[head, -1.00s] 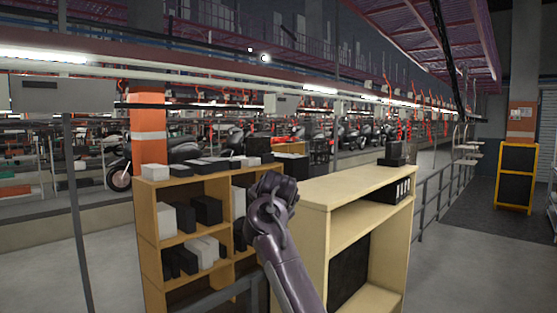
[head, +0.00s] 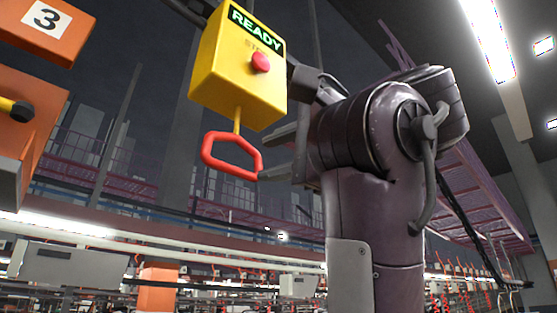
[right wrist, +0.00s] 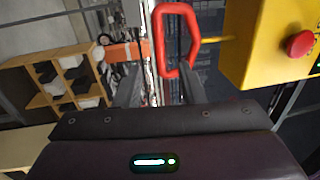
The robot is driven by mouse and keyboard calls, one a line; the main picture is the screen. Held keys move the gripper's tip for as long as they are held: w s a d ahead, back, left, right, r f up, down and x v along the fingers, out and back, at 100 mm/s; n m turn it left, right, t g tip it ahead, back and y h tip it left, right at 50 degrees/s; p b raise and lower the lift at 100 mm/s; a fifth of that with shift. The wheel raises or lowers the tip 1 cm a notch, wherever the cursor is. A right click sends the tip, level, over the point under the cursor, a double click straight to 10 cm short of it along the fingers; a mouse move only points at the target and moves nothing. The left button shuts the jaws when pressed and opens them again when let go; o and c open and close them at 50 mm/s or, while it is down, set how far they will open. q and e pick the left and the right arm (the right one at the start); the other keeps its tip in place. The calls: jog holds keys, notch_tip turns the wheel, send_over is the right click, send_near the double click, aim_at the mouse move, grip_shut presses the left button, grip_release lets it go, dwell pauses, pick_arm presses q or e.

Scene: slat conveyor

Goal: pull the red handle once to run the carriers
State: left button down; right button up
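A yellow control box (head: 222,68) with a green READY label and a red button (head: 261,62) hangs high in the head view. Below it, a red loop handle (head: 207,152) hangs on a short yellow rod. My right gripper (head: 266,157) is just right of the handle, its fingers pointing at it. In the right wrist view the gripper (right wrist: 160,88) is open, with dark fingers wide apart. The red handle (right wrist: 159,40) shows near and ahead of the fingertips, roughly between them; contact cannot be told. My left gripper is not in view.
Space below the handle looks clear.

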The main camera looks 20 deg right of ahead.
aim_at(236, 170)
jog(key=p+x, duration=0.7)
jog(key=x, duration=0.3)
jog(key=shift+f, duration=0.15)
jog(key=shift+d, duration=0.1)
jog(key=shift+c, duration=0.2)
grip_shut()
